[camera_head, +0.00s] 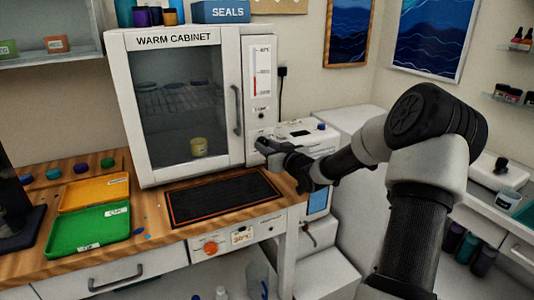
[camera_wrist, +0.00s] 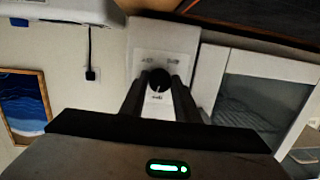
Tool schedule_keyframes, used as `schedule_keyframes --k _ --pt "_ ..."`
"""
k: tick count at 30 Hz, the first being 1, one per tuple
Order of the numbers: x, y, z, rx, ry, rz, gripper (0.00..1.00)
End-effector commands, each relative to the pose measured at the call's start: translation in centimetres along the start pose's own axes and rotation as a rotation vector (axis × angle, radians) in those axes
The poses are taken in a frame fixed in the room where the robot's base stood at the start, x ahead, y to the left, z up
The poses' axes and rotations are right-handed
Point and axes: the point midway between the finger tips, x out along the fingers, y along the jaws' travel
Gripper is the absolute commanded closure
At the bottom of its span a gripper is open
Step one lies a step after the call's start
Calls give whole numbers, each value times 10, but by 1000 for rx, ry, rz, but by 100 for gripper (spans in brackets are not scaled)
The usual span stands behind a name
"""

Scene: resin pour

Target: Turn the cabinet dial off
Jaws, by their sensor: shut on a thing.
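The white warm cabinet (camera_head: 165,40) stands at the back of the bench with its glass door closed. Its dial is a round black knob (camera_wrist: 160,79) on the white control panel, seen between my fingertips in the wrist view. In the head view my gripper (camera_head: 265,146) is at the lower part of the cabinet's right-hand panel and hides the dial. My gripper (camera_wrist: 159,88) is shut on the dial, one finger on each side. Small marks flank the knob, but they are too blurred to read, and I cannot tell the dial's setting.
An orange tray (camera_head: 95,193) and a green tray (camera_head: 88,229) are on the left. A white device (camera_head: 310,135) stands right of the cabinet, close to my gripper.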

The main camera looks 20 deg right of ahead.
Motion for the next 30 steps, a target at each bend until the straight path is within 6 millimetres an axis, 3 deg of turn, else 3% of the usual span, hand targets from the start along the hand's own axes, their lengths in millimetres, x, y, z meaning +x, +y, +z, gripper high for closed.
schedule_keyframes --k 12,29,30 --pt "0 0 1 -202 -13 21 94" --pt "0 0 0 -234 -16 24 94" --pt "0 0 0 -234 -16 24 70"
